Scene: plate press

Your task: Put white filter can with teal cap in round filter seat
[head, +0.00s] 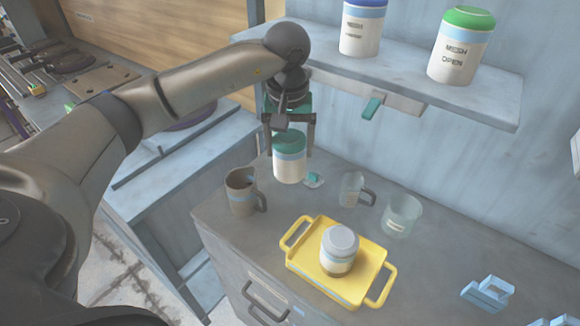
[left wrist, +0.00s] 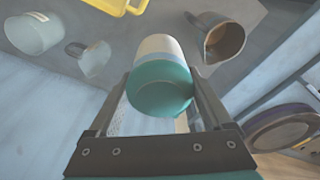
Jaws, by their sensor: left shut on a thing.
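The white filter can with teal cap (head: 289,166) is upright, with a blue band under its cap. My left gripper (head: 291,139) points down from above and is shut on it near the cap. In the left wrist view the can (left wrist: 160,65) sits between the two fingers of my left gripper (left wrist: 160,92), cap toward the camera. The can is over the back left of the grey counter; I cannot tell if its base touches. My right gripper is not in view.
A brown mug (head: 241,190) stands left of the can. A glass mug (head: 352,189) and a glass cup (head: 402,215) stand right. A yellow tray (head: 311,263) holds a grey-lidded jar (head: 339,250) in front. A shelf (head: 430,92) with two canisters overhangs the back.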

